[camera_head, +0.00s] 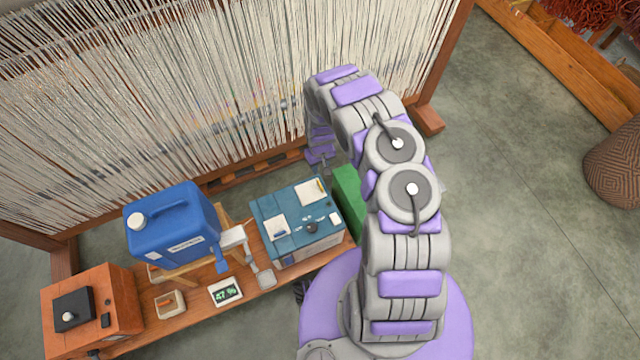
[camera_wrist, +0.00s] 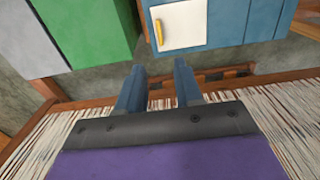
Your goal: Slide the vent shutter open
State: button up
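A teal box (camera_head: 296,235) stands on the bench with two white panels on its top. The far white panel (camera_head: 312,192) has a yellow strip and may be the vent shutter; I cannot tell for sure. In the wrist view this white panel (camera_wrist: 187,28) shows at the top, with its yellow handle (camera_wrist: 158,32) on the left edge. My gripper (camera_wrist: 159,68) is open and empty, its two fingers apart, short of the teal box and touching nothing visible.
A green box (camera_head: 348,200) stands right beside the teal box. A blue canister (camera_head: 172,228), an orange wooden box (camera_head: 120,300) and a display reading 47% (camera_head: 226,292) are on the bench (camera_head: 195,310) to the left. The loom's threads (camera_head: 150,110) stand behind.

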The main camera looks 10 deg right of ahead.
aim_at(320, 185)
notch_tip(320, 185, down, 15)
jog(key=b, duration=0.5)
jog(key=shift+f, duration=0.1)
jog(key=shift+c, duration=0.3)
grip_shut()
dwell(0.9)
